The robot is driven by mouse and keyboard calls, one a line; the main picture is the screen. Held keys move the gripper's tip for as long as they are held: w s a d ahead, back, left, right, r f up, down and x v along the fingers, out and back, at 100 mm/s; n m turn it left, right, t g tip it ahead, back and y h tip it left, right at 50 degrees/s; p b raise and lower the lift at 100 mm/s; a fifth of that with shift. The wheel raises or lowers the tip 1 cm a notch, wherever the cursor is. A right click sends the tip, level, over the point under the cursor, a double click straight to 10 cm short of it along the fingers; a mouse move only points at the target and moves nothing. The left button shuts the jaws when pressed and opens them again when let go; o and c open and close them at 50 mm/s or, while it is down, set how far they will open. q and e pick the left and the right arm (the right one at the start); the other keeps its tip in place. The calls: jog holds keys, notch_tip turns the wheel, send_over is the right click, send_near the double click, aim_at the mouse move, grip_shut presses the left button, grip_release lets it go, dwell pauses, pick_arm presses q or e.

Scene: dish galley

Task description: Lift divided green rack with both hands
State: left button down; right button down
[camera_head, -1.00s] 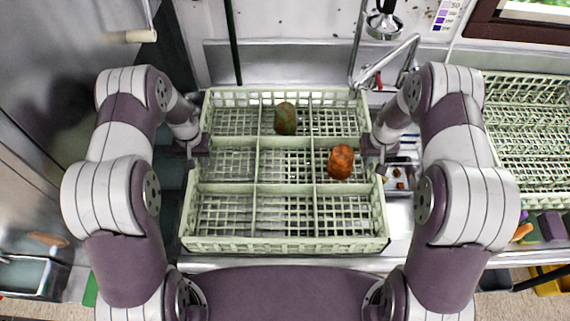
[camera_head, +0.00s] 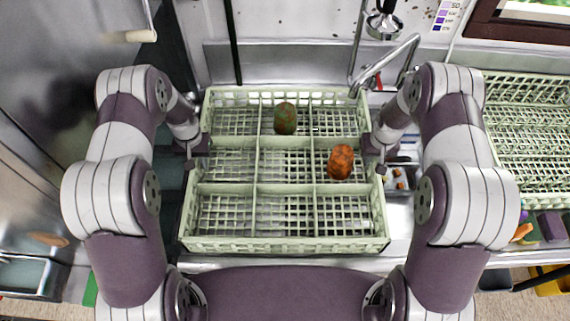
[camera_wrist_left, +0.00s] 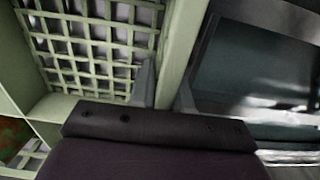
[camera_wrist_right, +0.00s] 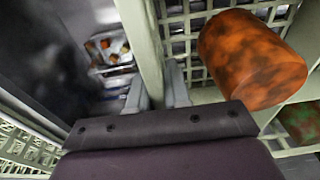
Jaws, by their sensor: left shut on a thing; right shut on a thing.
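The divided pale green rack (camera_head: 285,246) lies lengthwise across the middle of the head view, split by thin walls into several grid-floored compartments. My left gripper (camera_head: 201,147) is shut on its left side wall, and the wall passes between the fingers in the left wrist view (camera_wrist_left: 168,84). My right gripper (camera_head: 372,148) is shut on the right side wall, also seen in the right wrist view (camera_wrist_right: 160,88). A mottled green-brown item (camera_head: 285,118) is in the back middle compartment. A mottled orange-brown item (camera_head: 340,161) is in the middle-row right compartment. The rack looks about level.
A metal faucet (camera_head: 388,62) stands behind the rack's back right corner. Another green rack (camera_head: 530,135) is at the right. A small tray with orange bits (camera_head: 400,178) lies just right of my right gripper. A steel wall panel (camera_head: 290,62) is behind.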

dwell(0.5)
